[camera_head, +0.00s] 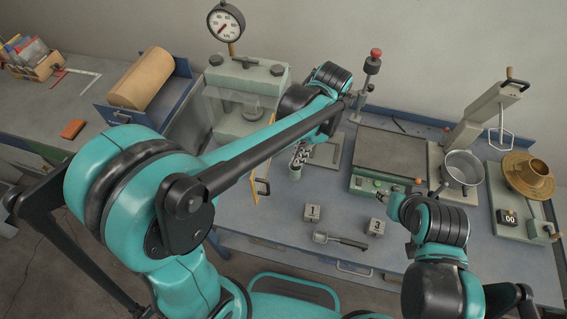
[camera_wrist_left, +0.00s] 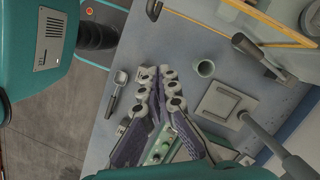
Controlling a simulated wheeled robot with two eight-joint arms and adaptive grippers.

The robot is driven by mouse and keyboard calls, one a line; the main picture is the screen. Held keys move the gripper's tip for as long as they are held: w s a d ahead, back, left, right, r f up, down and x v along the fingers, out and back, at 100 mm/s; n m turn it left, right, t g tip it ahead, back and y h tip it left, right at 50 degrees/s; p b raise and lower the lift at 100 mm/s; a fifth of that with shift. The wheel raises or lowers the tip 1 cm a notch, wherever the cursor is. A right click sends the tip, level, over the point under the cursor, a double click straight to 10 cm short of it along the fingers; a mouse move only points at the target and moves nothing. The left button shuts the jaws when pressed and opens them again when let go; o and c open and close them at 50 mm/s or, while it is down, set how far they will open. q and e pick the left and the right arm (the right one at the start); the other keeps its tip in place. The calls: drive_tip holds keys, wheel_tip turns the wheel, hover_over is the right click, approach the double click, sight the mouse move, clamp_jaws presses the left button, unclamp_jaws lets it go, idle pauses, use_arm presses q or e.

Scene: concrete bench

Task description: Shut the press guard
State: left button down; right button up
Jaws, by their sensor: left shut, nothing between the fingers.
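The press (camera_head: 238,118) stands at the back left of the bench, grey-green with a round gauge on top. Its guard appears as a clear panel with a yellow edge (camera_head: 255,190) and a small handle (camera_head: 262,187), swung out toward the front; my left arm hides part of it. The yellow edge also shows at the top of the left wrist view (camera_wrist_left: 270,23). My left gripper (camera_head: 298,158) is shut and empty, to the right of the guard and apart from it; its fingertips meet in the left wrist view (camera_wrist_left: 160,73). My right gripper (camera_head: 398,207) is partly seen at the right.
A scoop (camera_head: 340,240) and two small blocks (camera_head: 312,212) (camera_head: 376,226) lie at the front.

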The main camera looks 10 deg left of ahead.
use_arm(q)
drive_tip(key=s+a+f+b, duration=0.3)
drive_tip(key=a+f, duration=0.2)
drive_tip(key=f, duration=0.4)
drive_tip(key=shift+s+a+f, duration=0.2)
drive_tip(key=shift+s+f, duration=0.05)
drive_tip(key=shift+s, duration=0.15)
drive_tip(key=shift+a, duration=0.1)
